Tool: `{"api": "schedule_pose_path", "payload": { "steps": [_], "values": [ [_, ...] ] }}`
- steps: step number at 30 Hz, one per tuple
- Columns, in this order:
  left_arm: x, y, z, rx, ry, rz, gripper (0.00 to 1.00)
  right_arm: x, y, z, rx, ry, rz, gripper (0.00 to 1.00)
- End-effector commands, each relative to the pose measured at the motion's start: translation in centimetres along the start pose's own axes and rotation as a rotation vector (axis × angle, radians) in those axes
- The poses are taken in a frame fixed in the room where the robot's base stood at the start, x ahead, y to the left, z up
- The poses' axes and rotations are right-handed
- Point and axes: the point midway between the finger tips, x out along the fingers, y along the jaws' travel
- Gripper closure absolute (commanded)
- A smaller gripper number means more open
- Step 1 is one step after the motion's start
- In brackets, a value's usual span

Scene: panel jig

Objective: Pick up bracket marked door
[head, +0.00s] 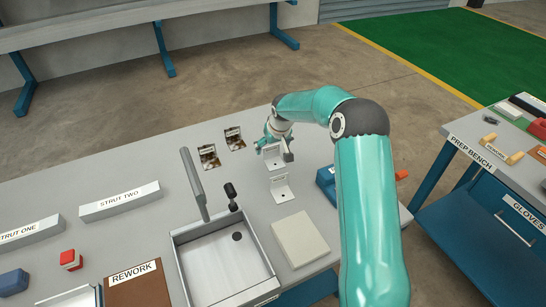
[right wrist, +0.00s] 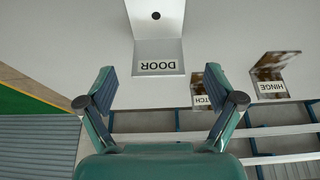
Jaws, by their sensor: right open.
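The bracket marked DOOR (right wrist: 158,66) is a pale L-shaped piece with a labelled plate and a flange with a dark hole. In the right wrist view it stands just beyond the fingertips, centred between them, not touched. In the head view it appears to be the farther white bracket (head: 273,159), partly hidden by my right gripper (head: 275,148). The right gripper is open and empty, and its spread fingers also show in the right wrist view (right wrist: 159,88). My left gripper is in neither view.
A second white bracket (head: 281,190) stands nearer, its label too small to read. The HINGE bracket (right wrist: 274,75) and a partly hidden one ending in TCH (right wrist: 200,92) stand beside. A sink (head: 222,262), pale block (head: 300,240) and blue bin (head: 326,181) are nearby.

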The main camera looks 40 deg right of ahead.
Motion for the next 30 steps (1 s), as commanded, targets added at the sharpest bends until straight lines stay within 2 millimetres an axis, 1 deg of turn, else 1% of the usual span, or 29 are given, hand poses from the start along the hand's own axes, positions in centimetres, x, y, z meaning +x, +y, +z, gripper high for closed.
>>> {"api": "schedule_pose_path", "payload": {
  "steps": [5, 6, 9, 12, 18, 20, 21, 23, 30],
  "values": [
    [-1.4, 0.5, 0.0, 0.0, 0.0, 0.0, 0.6, 2.2, 0.2, -0.2, 0.0, -0.004, 0.0, 0.08],
    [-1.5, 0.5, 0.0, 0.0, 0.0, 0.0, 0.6, 2.9, 0.2, -0.1, 0.0, -0.003, 0.0, 0.08],
    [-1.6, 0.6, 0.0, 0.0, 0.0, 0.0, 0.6, 4.0, 0.3, -0.2, 0.001, -0.001, 0.0, 0.08],
    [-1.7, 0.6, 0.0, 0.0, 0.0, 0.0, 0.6, 4.6, 0.3, -0.1, 0.0, -0.001, 0.001, 0.08],
    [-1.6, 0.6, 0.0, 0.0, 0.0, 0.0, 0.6, 4.6, 0.3, -0.1, 0.0, 0.0, 0.001, 0.08],
    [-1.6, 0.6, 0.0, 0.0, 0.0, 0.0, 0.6, 4.6, 0.3, -0.1, 0.0, 0.0, 0.001, 0.18],
    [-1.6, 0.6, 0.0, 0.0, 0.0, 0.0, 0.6, 4.6, 0.3, -0.1, 0.0, 0.0, 0.0, 0.25],
    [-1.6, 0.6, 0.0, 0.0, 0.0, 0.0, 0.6, 4.6, 0.3, -0.1, 0.0, 0.0, 0.0, 0.35],
    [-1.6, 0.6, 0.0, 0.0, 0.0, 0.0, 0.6, 4.6, 0.2, -0.1, 0.0, 0.0, 0.0, 0.75]
  ]
}}
